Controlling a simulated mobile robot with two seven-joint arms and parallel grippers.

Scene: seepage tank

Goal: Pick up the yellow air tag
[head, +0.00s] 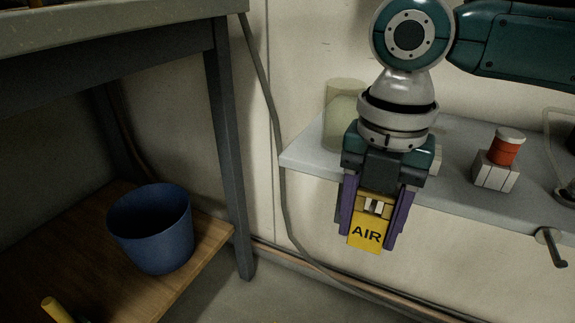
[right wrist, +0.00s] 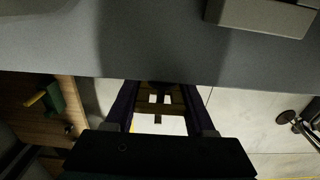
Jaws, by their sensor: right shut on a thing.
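The yellow air tag (head: 366,236), with "AIR" in black letters, is between the purple fingers of my right gripper (head: 373,228) in the head view. The gripper is shut on it and points down, in front of the grey shelf's front edge. The tag's upper part has a tan block with pale pieces. In the right wrist view the fingers of my right gripper (right wrist: 160,122) show on both sides of the tan block, and the tag's face is mostly hidden. My left gripper is not in view.
The grey shelf (head: 450,185) carries a white block with a red and white cap (head: 497,160) and a pale translucent container (head: 343,105). A blue bucket (head: 152,228) stands on a wooden lower shelf (head: 205,250) under a grey bench at left. Floor shows between them.

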